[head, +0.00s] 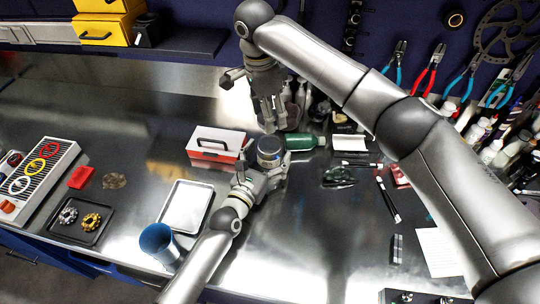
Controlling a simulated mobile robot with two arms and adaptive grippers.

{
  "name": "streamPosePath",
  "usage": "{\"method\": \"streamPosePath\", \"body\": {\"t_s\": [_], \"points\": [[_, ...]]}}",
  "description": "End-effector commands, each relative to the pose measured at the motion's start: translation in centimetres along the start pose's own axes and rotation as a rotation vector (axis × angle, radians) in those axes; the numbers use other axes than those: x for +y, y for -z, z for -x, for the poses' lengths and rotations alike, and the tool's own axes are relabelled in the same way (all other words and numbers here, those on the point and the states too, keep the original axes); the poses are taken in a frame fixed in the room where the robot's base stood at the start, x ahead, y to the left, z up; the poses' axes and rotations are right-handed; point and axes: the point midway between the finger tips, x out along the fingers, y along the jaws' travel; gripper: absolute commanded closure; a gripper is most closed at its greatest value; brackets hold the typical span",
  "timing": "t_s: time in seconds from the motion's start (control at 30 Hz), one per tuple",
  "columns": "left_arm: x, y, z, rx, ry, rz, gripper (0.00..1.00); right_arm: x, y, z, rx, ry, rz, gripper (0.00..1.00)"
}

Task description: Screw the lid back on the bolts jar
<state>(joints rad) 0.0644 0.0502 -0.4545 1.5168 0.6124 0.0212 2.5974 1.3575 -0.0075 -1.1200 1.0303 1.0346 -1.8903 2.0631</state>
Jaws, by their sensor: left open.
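A small dark round jar (268,151) with a grey-blue top stands on the steel bench near the middle. I cannot tell whether that top is a lid lying on it or the open mouth. My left gripper (264,174) is open just in front of the jar, with its fingers close to the jar's near side; contact is unclear. My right gripper (268,122) hangs fingers down behind and above the jar, apart from it. Its fingers are too small to tell open from shut. No separate lid can be made out.
A red and white box (216,145) stands left of the jar, and a green bottle (305,142) lies to its right. Pliers (436,62) hang at back right.

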Motion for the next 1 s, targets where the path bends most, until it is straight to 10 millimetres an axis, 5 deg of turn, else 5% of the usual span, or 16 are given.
{"method": "streamPosePath", "body": {"t_s": [0.47, 1.0], "points": [[-0.02, -0.05, -1.36, 0.0, 0.0, 0.0, 0.15, 0.0, -0.03, 0.02, 0.0, 0.0, 0.001, 0.53], [0.0, -0.06, -1.34, 0.0, 0.0, 0.0, 0.82, 0.0, -0.02, 0.02, 0.0, 0.0, 0.0, 0.53]]}}
